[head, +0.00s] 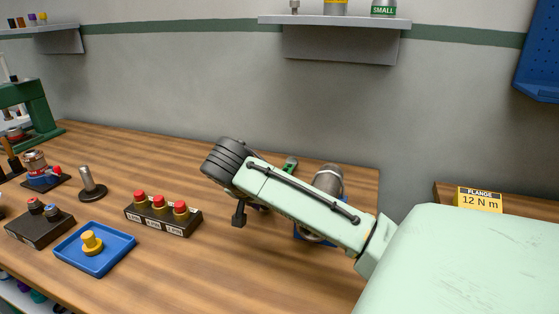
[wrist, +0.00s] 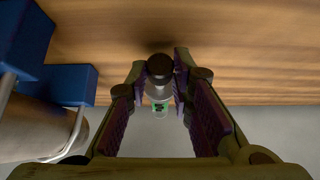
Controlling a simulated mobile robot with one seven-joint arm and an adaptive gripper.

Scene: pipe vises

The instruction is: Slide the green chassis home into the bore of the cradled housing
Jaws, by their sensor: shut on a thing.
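In the wrist view my gripper (wrist: 158,88) is shut on a slim piece, the chassis (wrist: 160,108), with a dark round end, a pale grey body and a green part. In the head view my own arm hides most of the gripper. A small green piece (head: 290,164) shows just behind the arm; I cannot tell if it is the chassis. The housing (head: 328,179) is a grey cylinder behind the arm, above a blue cradle (head: 300,235). In the wrist view the housing (wrist: 32,132) lies at the left by blue blocks (wrist: 68,82), apart from the chassis. Its bore is hidden.
The bench behind the post is clear.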

